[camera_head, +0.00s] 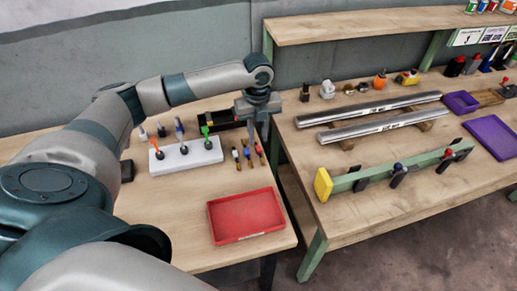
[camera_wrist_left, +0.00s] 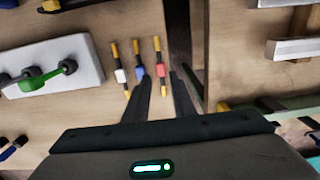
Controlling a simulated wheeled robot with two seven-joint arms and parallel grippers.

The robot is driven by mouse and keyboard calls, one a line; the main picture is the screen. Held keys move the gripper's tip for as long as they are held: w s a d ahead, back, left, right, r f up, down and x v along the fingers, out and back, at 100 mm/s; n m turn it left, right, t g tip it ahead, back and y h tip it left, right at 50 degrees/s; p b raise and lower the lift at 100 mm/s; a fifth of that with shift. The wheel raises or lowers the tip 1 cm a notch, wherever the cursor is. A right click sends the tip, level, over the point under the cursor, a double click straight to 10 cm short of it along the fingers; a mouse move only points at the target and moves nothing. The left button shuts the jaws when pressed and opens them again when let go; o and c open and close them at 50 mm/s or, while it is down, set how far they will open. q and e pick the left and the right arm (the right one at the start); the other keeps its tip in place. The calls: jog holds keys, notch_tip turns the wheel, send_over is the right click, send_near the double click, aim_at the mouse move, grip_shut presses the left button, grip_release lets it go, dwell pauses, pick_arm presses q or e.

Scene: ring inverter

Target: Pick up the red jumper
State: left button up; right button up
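The red jumper is a thin stick with a red middle and yellow-black ends. It lies on the left wooden table near its right edge and shows in the wrist view (camera_wrist_left: 161,71) and in the head view (camera_head: 259,151). A blue jumper (camera_wrist_left: 140,71) and a white jumper (camera_wrist_left: 121,76) lie beside it to the left. My left gripper (camera_head: 264,130) points down above the table by the jumpers. In the wrist view its open fingers (camera_wrist_left: 161,79) appear on either side of the red jumper's lower end, with nothing held. Contact cannot be told.
A white block (camera_head: 187,156) with coloured connectors stands left of the jumpers. A red tray (camera_head: 246,216) lies in front of them. A black box (camera_head: 232,120) is behind. A gap separates this table from the right bench (camera_head: 400,203), which holds metal bars (camera_head: 375,125) and a green rail (camera_head: 380,177).

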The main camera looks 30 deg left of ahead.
aim_at(258, 148)
pick_arm(q)
jog(key=shift+f+p, duration=0.55)
jog(key=shift+p, duration=0.05)
notch_tip(258, 148, down, 3)
jog(key=shift+p, duration=0.75)
jog(key=shift+f, duration=0.55)
grip_shut()
